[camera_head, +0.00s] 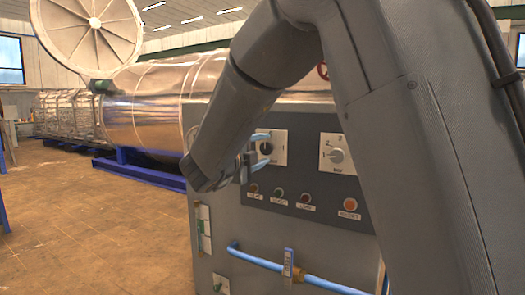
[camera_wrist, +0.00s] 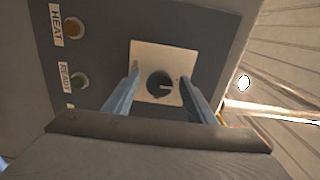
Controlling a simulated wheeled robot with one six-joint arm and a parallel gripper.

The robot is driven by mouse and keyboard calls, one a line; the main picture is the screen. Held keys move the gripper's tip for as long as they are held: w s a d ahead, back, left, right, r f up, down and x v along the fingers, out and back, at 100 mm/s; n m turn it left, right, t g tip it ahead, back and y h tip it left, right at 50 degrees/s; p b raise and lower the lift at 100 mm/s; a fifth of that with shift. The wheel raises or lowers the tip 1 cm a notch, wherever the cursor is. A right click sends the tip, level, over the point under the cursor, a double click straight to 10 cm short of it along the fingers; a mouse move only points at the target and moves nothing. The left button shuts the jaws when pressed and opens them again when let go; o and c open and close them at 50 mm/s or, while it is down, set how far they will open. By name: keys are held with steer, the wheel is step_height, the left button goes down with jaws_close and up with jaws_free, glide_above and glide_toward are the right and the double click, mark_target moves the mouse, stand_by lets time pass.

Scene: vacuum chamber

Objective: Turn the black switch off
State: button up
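The black switch (camera_head: 264,147) is a round knob on a white square plate on the front of a grey control cabinet. In the wrist view the black switch (camera_wrist: 160,85) shows a white pointer line toward the right of the picture. My gripper (camera_head: 259,151) is in front of the plate. In the wrist view my gripper (camera_wrist: 163,84) is open, with one blue finger on each side of the knob. A gap shows between each finger and the knob. I cannot tell how far the fingertips are from the plate.
A second plate with a grey knob (camera_head: 336,155) sits to the right. Small buttons and a red-orange reset button (camera_head: 350,204) are below. The large metal chamber (camera_head: 150,110) stands behind. Open floor (camera_head: 95,220) lies left.

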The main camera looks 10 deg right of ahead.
steer(key=shift+a, duration=0.1)
steer(key=b+v, duration=0.2)
steer(key=v, duration=0.5)
steer(key=shift+s+a, duration=0.2)
steer(key=shift+s, duration=0.15)
steer(key=shift+w, duration=0.1)
step_height(320, 180, down, 19)
steer(key=a+n+g+y, duration=0.2)
steer(key=n+y, duration=1)
steer(key=n, duration=0.5)
steer(key=s+d+f+n+g, duration=0.2)
steer(key=s+f, duration=0.3)
steer(key=s, duration=0.3)
steer(key=s+d+f+n+g, duration=0.3)
steer(key=s+f+n+g, duration=0.1)
steer(key=s, duration=0.5)
steer(key=s+d+f+n+g, duration=0.3)
steer(key=s+f, duration=0.3)
steer(key=s, duration=0.3)
steer(key=shift+f+g, duration=0.25)
steer(key=shift+g, duration=0.35)
